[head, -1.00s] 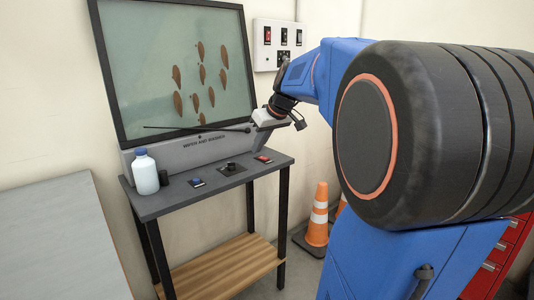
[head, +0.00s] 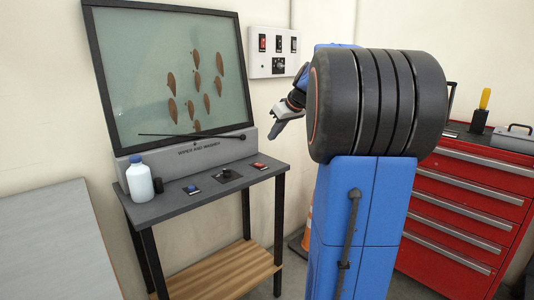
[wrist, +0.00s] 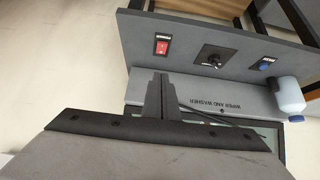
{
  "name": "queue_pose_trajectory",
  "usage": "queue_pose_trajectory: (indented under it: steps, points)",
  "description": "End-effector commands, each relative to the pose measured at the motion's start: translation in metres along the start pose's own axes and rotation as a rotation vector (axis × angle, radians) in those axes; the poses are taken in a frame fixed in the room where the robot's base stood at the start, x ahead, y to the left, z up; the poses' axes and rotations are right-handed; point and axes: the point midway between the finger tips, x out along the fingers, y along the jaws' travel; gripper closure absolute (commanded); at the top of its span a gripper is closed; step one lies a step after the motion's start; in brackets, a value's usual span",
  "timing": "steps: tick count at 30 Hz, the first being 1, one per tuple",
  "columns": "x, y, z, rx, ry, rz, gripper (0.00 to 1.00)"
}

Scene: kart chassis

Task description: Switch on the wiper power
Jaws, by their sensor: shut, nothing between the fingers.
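The wiper-and-washer stand has a grey bench top (head: 215,186) and an upright glass panel with a black wiper (head: 190,136). A red switch (head: 259,166) sits at the bench's right end; it also shows in the wrist view (wrist: 162,45). I cannot tell its on/off position. A black knob (head: 228,174) is in the middle, also in the wrist view (wrist: 211,57). A blue button (head: 192,188) is at the left. My gripper (head: 274,134) is shut and empty, pointing down above and right of the red switch, apart from it; its fingers show in the wrist view (wrist: 160,78).
A white bottle (head: 140,182) with a blue cap stands at the bench's left end. A wall panel (head: 273,52) with switches, one red, hangs behind my gripper. A red tool chest (head: 470,190) stands at right, an orange cone (head: 307,230) behind my arm.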

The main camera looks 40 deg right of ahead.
Motion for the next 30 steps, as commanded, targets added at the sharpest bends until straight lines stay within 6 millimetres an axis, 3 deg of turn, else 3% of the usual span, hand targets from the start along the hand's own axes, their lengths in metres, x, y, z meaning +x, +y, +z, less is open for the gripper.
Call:
queue_pose_trajectory:
  steps: [5,19,30]
  points:
    - [0.019,-0.001,0.001,0.001,-0.002,-0.003,1.00]
    - [0.101,-0.001,0.001,-0.001,-0.003,-0.002,1.00]
    - [0.125,0.000,0.027,0.000,-0.001,0.000,1.00]
